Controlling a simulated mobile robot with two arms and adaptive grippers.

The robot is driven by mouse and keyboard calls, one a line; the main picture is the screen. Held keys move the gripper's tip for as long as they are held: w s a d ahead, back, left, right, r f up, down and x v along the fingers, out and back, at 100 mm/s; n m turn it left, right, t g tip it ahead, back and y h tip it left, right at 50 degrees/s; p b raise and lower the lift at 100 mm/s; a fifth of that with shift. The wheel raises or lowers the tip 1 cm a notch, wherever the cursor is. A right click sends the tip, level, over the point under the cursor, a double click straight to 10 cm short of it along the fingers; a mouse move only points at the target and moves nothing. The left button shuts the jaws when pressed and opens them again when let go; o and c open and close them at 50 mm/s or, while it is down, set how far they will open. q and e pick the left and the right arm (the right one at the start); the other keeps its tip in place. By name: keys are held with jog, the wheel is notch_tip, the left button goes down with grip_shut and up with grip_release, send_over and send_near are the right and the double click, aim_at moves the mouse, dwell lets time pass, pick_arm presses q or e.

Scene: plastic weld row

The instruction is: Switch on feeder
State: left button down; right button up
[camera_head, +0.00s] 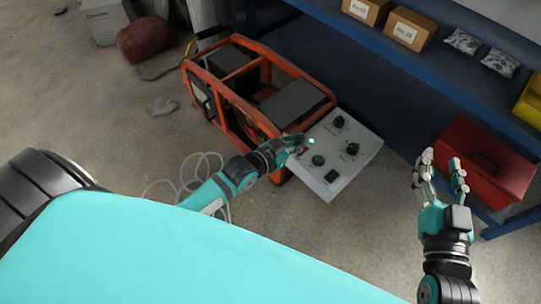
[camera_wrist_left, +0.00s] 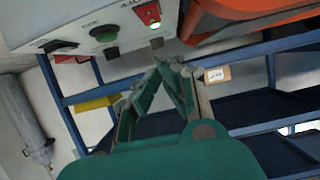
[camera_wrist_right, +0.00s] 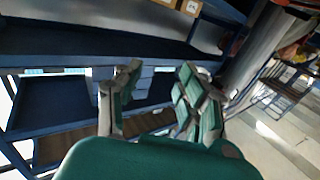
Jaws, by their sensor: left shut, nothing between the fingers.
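A pale grey control panel (camera_head: 355,171) carries a green knob (camera_head: 318,160), black knobs (camera_head: 338,121), a black switch (camera_head: 332,176) and a lit green lamp (camera_head: 311,141). No label reading "feeder" is legible. My right gripper (camera_head: 442,162) is open and empty, right of the panel.
An orange-framed machine (camera_head: 245,90) stands directly behind and left of the panel. A blue shelf (camera_head: 410,70) with cardboard boxes (camera_head: 410,28) runs along the back right. A red toolbox (camera_head: 485,162) sits near my right gripper. A pale cable (camera_head: 190,175) lies on the floor.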

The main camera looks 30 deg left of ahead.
pick_arm(q)
jog(key=shift+r+p, duration=0.65)
jog(key=shift+r, duration=0.1)
jog(key=s+a+r+p, duration=0.1)
jog(key=s+a+p, duration=0.1)
jog(key=s, duration=0.7)
jog(key=shift+s+a, duration=0.25)
jog(key=shift+a, duration=0.45)
pick_arm(e)
jog(key=s+d+f+g+h, duration=0.1)
jog(key=s+d+f+g, duration=0.1)
jog(key=s+f+g, duration=0.3)
jog(key=s+d+f+g+h, duration=0.2)
jog(key=s+f+g, duration=0.4)
jog(key=f, duration=0.3)
jog(key=shift+s+d+f+m, duration=0.2)
jog(key=shift+s+d+m, duration=0.1)
jog(key=shift+d, duration=0.25)
